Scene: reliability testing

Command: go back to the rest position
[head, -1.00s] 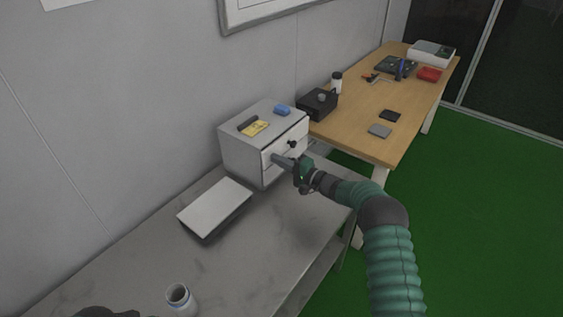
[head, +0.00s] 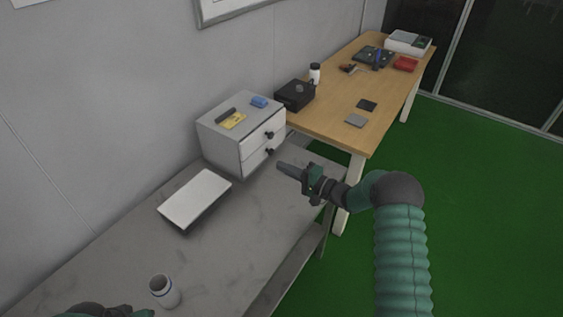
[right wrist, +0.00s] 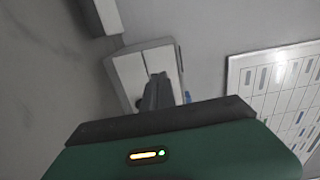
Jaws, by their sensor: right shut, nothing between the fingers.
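My right gripper (head: 289,170) is shut and empty. It is in the air over the grey bench, to the right of the small white drawer cabinet (head: 222,148) and apart from it. The cabinet's two drawers look closed, each with a dark knob. In the right wrist view the shut fingers (right wrist: 158,92) point toward the cabinet (right wrist: 128,80). Part of my left arm (head: 105,311) shows at the bottom left edge of the head view; its fingertips cannot be made out.
The grey bench (head: 230,235) holds a white tilted panel (head: 195,198) and a white cup (head: 165,291). A blue item (head: 259,102) and a yellow item (head: 232,121) lie on the cabinet. A wooden table (head: 335,130) with a black box (head: 295,95) stands behind. Green floor is free at right.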

